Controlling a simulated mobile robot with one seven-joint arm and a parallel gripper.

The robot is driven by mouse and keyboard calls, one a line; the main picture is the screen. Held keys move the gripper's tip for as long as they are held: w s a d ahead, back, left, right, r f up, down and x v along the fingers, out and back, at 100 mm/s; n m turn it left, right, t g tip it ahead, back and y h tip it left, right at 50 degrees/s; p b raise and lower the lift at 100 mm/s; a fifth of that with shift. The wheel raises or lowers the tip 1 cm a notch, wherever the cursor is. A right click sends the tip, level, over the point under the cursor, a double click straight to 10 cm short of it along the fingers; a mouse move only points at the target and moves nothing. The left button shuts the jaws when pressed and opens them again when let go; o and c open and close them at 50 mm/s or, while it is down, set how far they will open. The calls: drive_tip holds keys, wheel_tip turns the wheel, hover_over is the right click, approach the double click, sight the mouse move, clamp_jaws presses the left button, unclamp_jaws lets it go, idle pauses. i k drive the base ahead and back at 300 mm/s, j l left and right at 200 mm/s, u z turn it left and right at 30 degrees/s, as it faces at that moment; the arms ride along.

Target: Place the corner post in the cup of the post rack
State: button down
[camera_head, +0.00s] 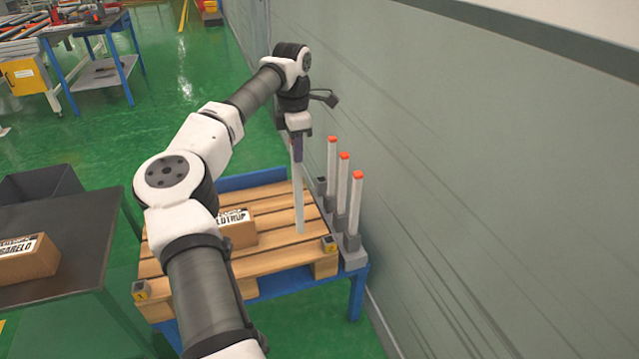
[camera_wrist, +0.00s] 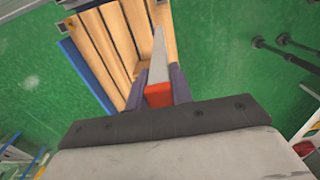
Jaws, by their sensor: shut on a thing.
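My gripper (camera_head: 297,150) is shut on the corner post (camera_head: 299,195), a pale grey bar, near its top. The post hangs roughly upright, its lower end in front of the pallet's right part; I cannot tell if it touches. In the wrist view, the post's red end (camera_wrist: 158,95) shows between the dark fingers of my gripper (camera_wrist: 161,82). The post rack (camera_head: 355,261) stands along the pallet's right side by the wall. Three red-topped posts (camera_head: 343,185) stand in its grey cups. A cup (camera_head: 321,186) at the far end looks empty, right of the held post.
The wooden pallet (camera_head: 272,262) rests on a blue-framed stand (camera_head: 357,295) and carries a cardboard box (camera_head: 238,232). The grey wall (camera_head: 480,170) runs close behind the rack. A dark table (camera_head: 70,240) with another box (camera_head: 25,258) stands at left.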

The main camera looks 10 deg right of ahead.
sight(322, 193)
drive_tip(key=i, duration=1.55)
